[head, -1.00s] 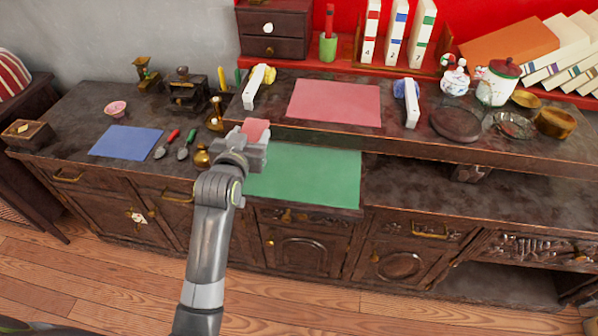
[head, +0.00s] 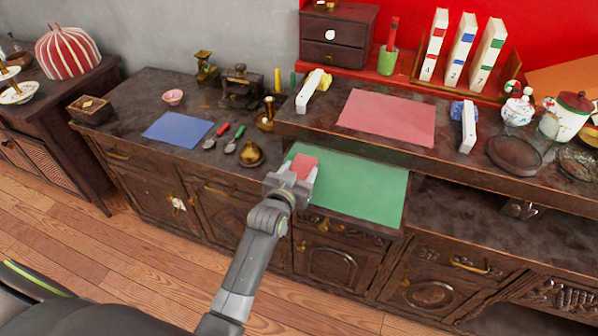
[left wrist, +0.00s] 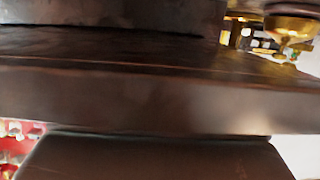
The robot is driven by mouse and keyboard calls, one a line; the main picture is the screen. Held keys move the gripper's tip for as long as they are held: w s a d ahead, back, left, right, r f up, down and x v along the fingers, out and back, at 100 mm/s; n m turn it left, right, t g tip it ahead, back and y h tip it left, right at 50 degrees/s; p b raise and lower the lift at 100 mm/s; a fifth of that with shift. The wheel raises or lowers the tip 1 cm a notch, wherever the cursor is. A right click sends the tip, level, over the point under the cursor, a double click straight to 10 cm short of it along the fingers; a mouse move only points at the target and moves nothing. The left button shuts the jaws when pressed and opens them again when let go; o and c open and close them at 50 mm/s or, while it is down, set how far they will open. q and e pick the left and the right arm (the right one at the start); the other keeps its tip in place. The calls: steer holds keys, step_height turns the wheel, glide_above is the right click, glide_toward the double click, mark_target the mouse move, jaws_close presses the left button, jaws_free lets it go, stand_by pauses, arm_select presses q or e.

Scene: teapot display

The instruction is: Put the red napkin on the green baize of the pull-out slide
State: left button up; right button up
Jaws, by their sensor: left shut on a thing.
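The red napkin (head: 305,165) is a small folded-looking red piece between the fingers of my left gripper (head: 294,177). In the head view the gripper is shut on it, at the left part of the green baize (head: 362,190). I cannot tell whether the napkin touches the baize. The baize covers the pull-out slide, which sticks out from under the raised counter; the gripper hides part of its left side. The left wrist view is mostly filled by a dark wooden edge (left wrist: 150,98), and the napkin is not clearly seen there. My right gripper is not in view.
A brass pot (head: 251,154) stands close left of the slide. Spoons (head: 232,143) and a blue mat (head: 178,129) lie farther left. The raised counter behind bears a pink mat (head: 388,117) and a white block (head: 468,130). The right part of the baize is clear.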

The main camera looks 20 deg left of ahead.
arm_select(q)
steer(key=shift+f, duration=0.1)
steer(key=o, duration=1)
